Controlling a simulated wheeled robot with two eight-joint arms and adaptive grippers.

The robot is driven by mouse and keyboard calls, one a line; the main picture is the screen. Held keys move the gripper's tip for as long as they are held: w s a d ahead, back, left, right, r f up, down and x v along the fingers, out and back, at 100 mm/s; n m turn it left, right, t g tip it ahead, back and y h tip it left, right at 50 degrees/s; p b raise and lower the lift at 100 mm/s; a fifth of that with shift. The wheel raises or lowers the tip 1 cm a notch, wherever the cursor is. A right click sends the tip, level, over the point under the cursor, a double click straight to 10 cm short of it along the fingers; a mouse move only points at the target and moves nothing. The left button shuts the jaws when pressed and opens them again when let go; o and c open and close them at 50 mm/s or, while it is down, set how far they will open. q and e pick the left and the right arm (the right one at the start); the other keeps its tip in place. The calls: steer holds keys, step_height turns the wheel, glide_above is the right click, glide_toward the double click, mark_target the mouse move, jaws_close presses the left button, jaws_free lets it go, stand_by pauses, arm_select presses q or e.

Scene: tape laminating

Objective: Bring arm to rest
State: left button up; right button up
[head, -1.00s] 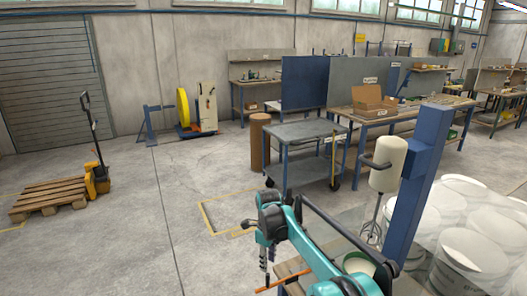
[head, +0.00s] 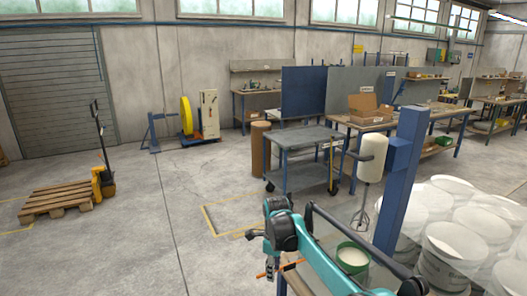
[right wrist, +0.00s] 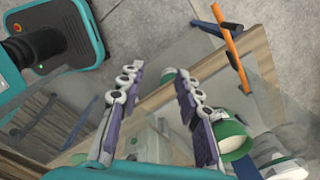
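My right arm, in teal and black, reaches in from the lower right of the head view. Its gripper (head: 268,267) shows small and dark at the bottom, partly hidden by the arm. In the right wrist view the right gripper (right wrist: 158,73) has its two purple-padded fingers apart, with nothing held between them. My left gripper is not in view.
Near the right arm are a wooden bench edge, an orange stick (right wrist: 229,38) and a green bowl (head: 352,259) with white content. A mixer (head: 373,155) on a blue post (head: 403,170) and covered white buckets (head: 455,245) stand right.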

steer(key=s+d+r+n+t, duration=0.2)
steer(key=s+d+r+n, duration=0.3)
steer(key=s, duration=0.3)
steer(key=s+d+r+n+t, duration=0.1)
steer(key=s+d+r+n, duration=0.3)
steer(key=s+n, duration=0.25)
steer(key=s+d+f+n+t, duration=0.1)
steer(key=s+d+f+n, duration=0.1)
steer(key=s+n, duration=0.3)
steer(key=s+d+f+n+t, duration=0.2)
steer(key=s+n, duration=0.4)
steer(key=s, duration=0.5)
steer(key=shift+s+d+f+t, duration=0.2)
steer(key=shift+d+f+t, duration=0.1)
steer(key=shift+d+f, duration=0.4)
